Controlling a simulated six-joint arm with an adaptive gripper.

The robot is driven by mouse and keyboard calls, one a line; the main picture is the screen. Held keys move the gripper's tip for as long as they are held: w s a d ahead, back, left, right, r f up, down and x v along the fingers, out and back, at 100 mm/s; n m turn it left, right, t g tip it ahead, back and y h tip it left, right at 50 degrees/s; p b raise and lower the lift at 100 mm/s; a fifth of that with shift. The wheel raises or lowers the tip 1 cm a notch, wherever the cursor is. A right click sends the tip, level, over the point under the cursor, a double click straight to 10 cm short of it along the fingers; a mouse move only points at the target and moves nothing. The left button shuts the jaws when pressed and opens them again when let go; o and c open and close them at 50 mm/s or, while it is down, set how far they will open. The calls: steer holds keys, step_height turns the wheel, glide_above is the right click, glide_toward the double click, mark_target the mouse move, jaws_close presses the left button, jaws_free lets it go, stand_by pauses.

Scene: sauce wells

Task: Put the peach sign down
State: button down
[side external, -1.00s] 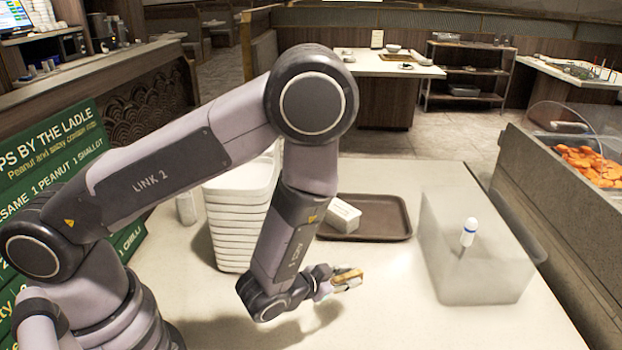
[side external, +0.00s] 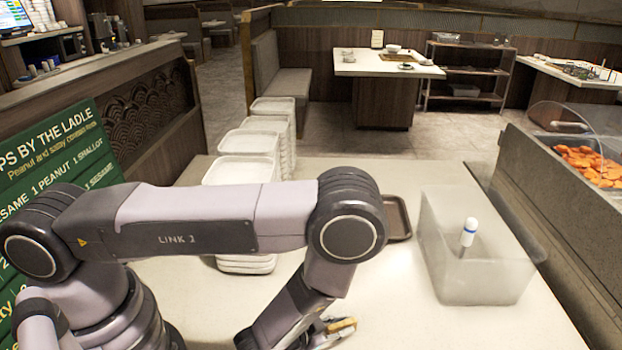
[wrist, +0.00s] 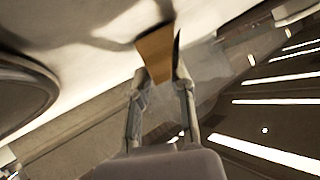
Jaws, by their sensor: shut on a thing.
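The peach sign is a small flat tan-orange panel. In the wrist view the peach sign (wrist: 155,54) stands between my fingertips. In the side external view only a small piece of the sign (side external: 343,325) shows, low over the pale counter near the bottom edge. My gripper (side external: 330,328) is shut on it; in the wrist view both fingers of my gripper (wrist: 161,80) close on its lower end. My arm hides part of the gripper. I cannot tell whether the sign touches the counter.
A translucent bin (side external: 440,262) with a white-topped bottle-like thing (side external: 468,232) stands at right. A brown tray (side external: 399,218) is mostly hidden behind my arm. Stacks of white trays (side external: 240,170) stand behind it. The pale counter (side external: 400,310) between my gripper and the bin is clear.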

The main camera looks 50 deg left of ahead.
steer(key=c, duration=1)
jaws_free()
steer(key=shift+f, duration=0.1)
